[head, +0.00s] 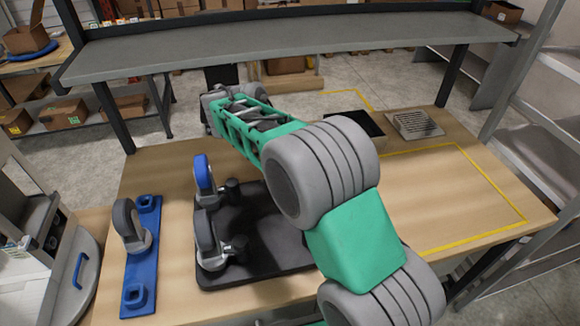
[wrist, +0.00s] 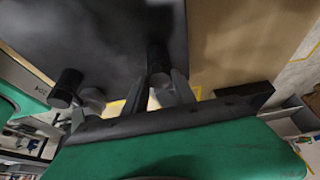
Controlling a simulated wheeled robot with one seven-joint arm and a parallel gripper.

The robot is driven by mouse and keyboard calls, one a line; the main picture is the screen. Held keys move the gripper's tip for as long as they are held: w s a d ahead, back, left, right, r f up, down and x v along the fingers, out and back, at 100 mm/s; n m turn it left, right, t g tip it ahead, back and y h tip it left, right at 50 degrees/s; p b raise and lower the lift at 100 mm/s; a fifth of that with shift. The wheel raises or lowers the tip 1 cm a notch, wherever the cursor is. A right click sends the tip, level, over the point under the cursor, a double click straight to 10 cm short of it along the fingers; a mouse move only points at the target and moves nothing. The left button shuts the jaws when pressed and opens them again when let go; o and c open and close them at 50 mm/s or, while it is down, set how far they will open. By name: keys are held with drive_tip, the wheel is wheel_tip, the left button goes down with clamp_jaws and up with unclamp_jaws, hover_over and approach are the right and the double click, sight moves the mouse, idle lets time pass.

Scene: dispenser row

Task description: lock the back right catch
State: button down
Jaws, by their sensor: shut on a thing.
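A black plate (head: 262,265) lies on the table, with two casters standing along its left side. The back one has a blue wheel (head: 203,172) and the front one a grey wheel (head: 205,230). A short black post stands beside each caster. My arm hides the plate's right part, including the back right catch, in the head view. In the wrist view, my gripper (wrist: 160,88) has its two fingers on either side of a dark post-like catch (wrist: 157,58) by the plate's edge and is shut on it. Whether the catch is locked cannot be seen.
A blue strip (head: 140,270) with square sockets and a grey-wheeled caster (head: 130,222) lies left of the plate. A grey vented tray (head: 415,124) and a black flat item (head: 356,124) sit at the back. The yellow-outlined area (head: 470,200) at right is clear.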

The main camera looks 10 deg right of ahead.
idle(0.4)
drive_tip(key=c, duration=1.3)
unclamp_jaws()
drive_tip(key=p+v, duration=0.3)
drive_tip(key=v, duration=0.5)
drive_tip(key=shift+f, duration=0.1)
